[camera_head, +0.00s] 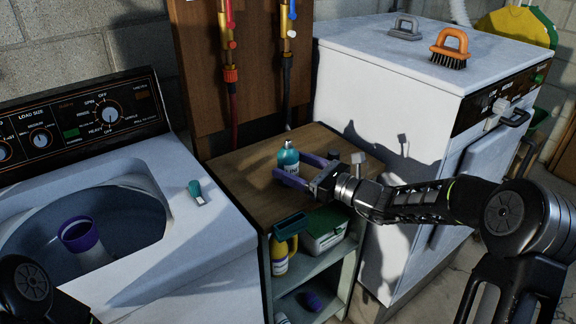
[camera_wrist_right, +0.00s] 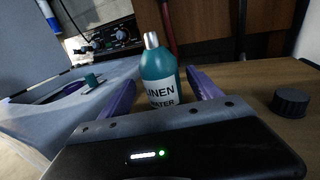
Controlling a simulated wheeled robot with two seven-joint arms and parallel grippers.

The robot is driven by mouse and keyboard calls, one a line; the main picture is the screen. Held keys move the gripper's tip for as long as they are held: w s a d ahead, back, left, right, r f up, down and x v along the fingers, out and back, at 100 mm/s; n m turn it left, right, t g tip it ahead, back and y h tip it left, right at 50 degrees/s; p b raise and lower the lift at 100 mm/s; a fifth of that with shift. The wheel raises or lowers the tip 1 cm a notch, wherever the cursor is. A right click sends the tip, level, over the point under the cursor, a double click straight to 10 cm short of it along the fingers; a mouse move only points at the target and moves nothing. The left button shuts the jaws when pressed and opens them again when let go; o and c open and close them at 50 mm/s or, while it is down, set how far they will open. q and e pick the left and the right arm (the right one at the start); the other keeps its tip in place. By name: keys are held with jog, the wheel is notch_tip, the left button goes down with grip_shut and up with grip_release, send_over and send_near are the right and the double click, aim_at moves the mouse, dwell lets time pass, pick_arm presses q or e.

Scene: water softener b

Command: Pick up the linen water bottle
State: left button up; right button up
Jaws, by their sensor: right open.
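The linen water bottle (camera_head: 288,158) is teal with a pale cap and stands upright on the wooden top of a small shelf unit. In the right wrist view the bottle (camera_wrist_right: 158,75) shows its white label reading "LINEN WATER". My right gripper (camera_head: 288,171) reaches in from the right, with its purple fingers open and apart. In the right wrist view the bottle stands between the two fingers (camera_wrist_right: 163,90), and its lower part is hidden behind the gripper body. I cannot tell whether either finger touches it. My left gripper is not in view.
A dark cap (camera_wrist_right: 290,102) sits on the wooden top (camera_head: 240,180) to the bottle's right. An open washer (camera_head: 140,215) stands left, a white dryer (camera_head: 390,70) right. Hoses and taps hang on the board behind. The lower shelf holds a yellow bottle (camera_head: 279,258) and a green-and-white box (camera_head: 322,230).

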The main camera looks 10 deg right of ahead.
jog(key=x, duration=0.5)
jog(key=shift+p, duration=0.4)
grip_shut()
dwell(0.8)
jog(key=shift+r, duration=0.1)
notch_tip(320, 180, up, 10)
dwell(0.3)
jog(key=shift+d, duration=0.1)
dwell(0.5)
